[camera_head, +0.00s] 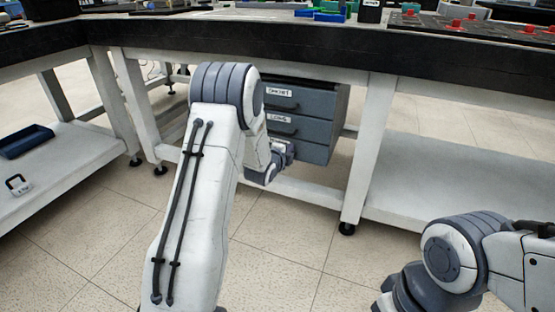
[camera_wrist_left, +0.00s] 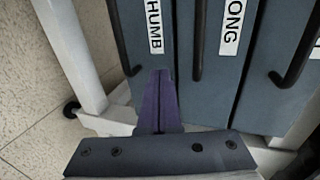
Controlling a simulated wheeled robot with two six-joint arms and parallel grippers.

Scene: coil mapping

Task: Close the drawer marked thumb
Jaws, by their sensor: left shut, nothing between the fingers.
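The drawer marked thumb (camera_wrist_left: 147,55) has a grey-blue front, a white label partly cut off at the top, and a dark bar handle. My right gripper is out of view.
Above are the drawer marked long (camera_head: 290,127) and another labelled drawer (camera_head: 285,97). The drawer unit hangs under a black-topped workbench (camera_head: 300,45). A white bench leg (camera_head: 364,165) stands right of it. Low white shelves (camera_head: 450,170) lie to both sides.

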